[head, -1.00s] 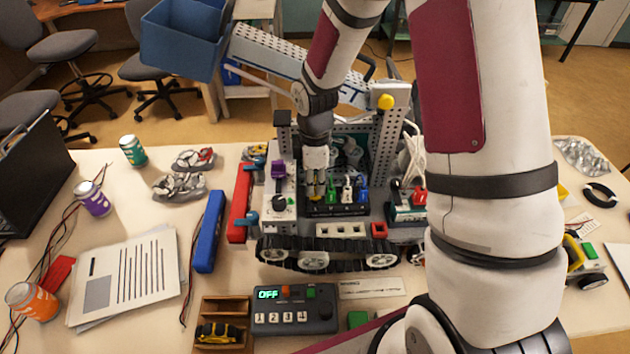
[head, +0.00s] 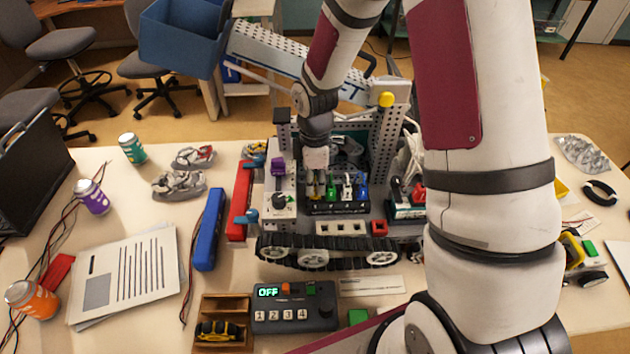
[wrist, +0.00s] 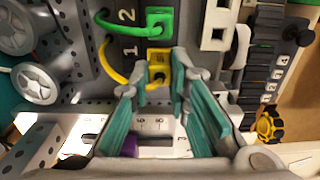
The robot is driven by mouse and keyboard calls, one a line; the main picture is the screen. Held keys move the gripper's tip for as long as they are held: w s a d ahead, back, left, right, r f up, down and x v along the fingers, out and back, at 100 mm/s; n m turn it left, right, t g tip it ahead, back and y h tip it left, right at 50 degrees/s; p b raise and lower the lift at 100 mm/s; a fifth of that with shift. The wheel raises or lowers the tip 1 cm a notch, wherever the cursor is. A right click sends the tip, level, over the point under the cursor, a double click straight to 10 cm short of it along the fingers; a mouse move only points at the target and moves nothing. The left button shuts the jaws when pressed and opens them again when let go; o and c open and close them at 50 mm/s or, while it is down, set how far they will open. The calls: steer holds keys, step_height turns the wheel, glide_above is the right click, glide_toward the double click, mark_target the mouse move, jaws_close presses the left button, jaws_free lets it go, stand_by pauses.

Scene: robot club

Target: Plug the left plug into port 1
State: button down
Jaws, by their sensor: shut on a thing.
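The yellow plug (wrist: 158,70) is the leftmost in the row of plugs on the robot's dark port block (head: 340,209). It is beside the printed 1, with a yellow wire curving to it. My gripper (wrist: 163,80), with teal pads, is shut on this plug; in the head view my gripper (head: 316,190) points down at the left end of the block. The plug lines up with the number 1, but I cannot tell how deep it sits; the port opening is hidden. A green plug (wrist: 159,22) is beside the number 2.
White (head: 347,190) and blue (head: 362,192) plugs stand farther right in the row. A purple part (head: 280,166) and a black knob (head: 279,201) are left of my gripper. A control box (head: 294,308) reading OFF lies in front of the tracked robot.

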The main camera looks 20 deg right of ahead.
steer(key=shift+f, duration=0.6)
stand_by(1.3)
steer(key=c, duration=1.4)
jaws_free()
steer(key=shift+c, duration=0.2)
steer(key=shift+r, duration=0.15)
steer(key=shift+r+p, duration=1.4)
steer(key=shift+r, duration=1.5)
